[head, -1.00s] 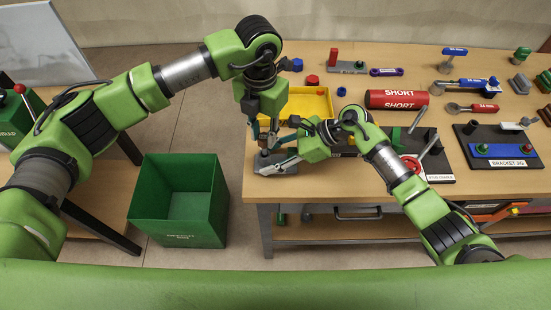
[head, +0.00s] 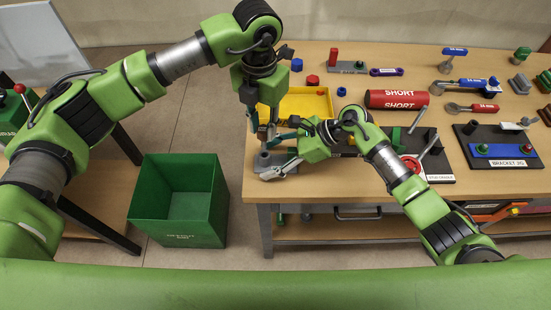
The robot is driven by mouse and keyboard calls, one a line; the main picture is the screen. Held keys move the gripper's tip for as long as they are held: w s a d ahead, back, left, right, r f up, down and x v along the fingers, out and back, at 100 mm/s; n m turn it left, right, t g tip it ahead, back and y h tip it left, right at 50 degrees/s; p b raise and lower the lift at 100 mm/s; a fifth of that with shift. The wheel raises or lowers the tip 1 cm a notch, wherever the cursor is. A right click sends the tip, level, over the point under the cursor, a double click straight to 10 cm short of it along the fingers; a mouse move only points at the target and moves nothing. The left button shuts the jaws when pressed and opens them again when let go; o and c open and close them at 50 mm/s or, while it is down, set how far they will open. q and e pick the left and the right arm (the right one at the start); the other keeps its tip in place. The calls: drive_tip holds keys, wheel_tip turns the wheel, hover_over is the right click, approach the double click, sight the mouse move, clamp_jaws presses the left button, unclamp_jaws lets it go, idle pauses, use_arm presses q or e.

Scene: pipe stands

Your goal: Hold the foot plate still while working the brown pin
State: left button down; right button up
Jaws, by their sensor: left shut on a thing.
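The grey foot plate (head: 292,160) lies near the table's front left corner, with a round raised socket on it. My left gripper (head: 265,138) points down just above the plate, its fingers closed together. The brown pin is small and mostly hidden by these fingers; I cannot make out its ends. My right gripper (head: 270,157) reaches in from the right, low at the plate. Its fingers are spread apart, one at the back and one at the front of the plate. Whether they touch it is unclear.
A yellow tray (head: 325,103) stands just behind the grippers. A red cylinder marked SHORT (head: 397,99) lies behind the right arm. A bracket jig (head: 465,160) is at the right. A green bin (head: 150,192) stands on the floor left of the table (head: 350,190).

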drive_tip(key=shift+d, duration=0.1)
drive_tip(key=v, duration=1.2)
